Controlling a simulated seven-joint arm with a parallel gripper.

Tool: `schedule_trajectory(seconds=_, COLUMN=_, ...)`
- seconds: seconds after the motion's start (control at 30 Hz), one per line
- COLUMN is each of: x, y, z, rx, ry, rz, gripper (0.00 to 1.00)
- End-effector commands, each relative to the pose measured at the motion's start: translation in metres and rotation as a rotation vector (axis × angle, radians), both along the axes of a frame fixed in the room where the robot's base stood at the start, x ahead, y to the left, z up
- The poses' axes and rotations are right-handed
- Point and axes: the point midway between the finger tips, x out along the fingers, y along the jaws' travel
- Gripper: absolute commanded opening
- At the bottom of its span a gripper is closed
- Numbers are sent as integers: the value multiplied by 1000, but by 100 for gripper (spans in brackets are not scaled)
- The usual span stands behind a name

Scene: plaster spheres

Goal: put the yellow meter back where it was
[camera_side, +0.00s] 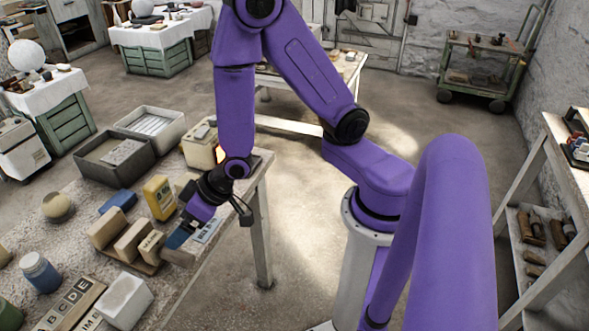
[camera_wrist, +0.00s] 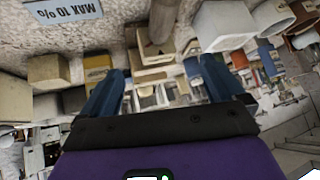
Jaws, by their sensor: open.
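The yellow meter (camera_side: 160,197) stands upright on the table in the side view, behind and to the left of my gripper. My gripper (camera_side: 182,236) is low over the table's right edge, beside the wooden blocks. Its fingers are apart in the wrist view (camera_wrist: 160,85), with nothing held between them. The meter stands clear of the fingers. I cannot pick it out for certain in the wrist view. No marked spot for the meter can be made out.
Wooden blocks (camera_side: 106,228) stand left of my gripper, and a flat label (camera_side: 208,231) lies close to its right. A blue box (camera_side: 118,201) is left of the meter. A dark grey tray (camera_side: 98,177) and a cream box (camera_side: 197,152) are behind.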

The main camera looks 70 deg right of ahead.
Motion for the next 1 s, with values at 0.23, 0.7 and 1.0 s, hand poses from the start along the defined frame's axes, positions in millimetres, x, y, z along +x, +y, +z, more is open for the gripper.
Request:
schedule_trajectory(seconds=0.23, x=-76, y=15, z=41, rx=-82, ry=202, rz=293, gripper=96)
schedule_trajectory(seconds=0.7, x=-196, y=-66, z=118, rx=-450, ry=409, rz=745, gripper=96)
schedule_trajectory(seconds=1.0, x=-213, y=-95, z=132, rx=-552, ry=439, rz=805, gripper=96)
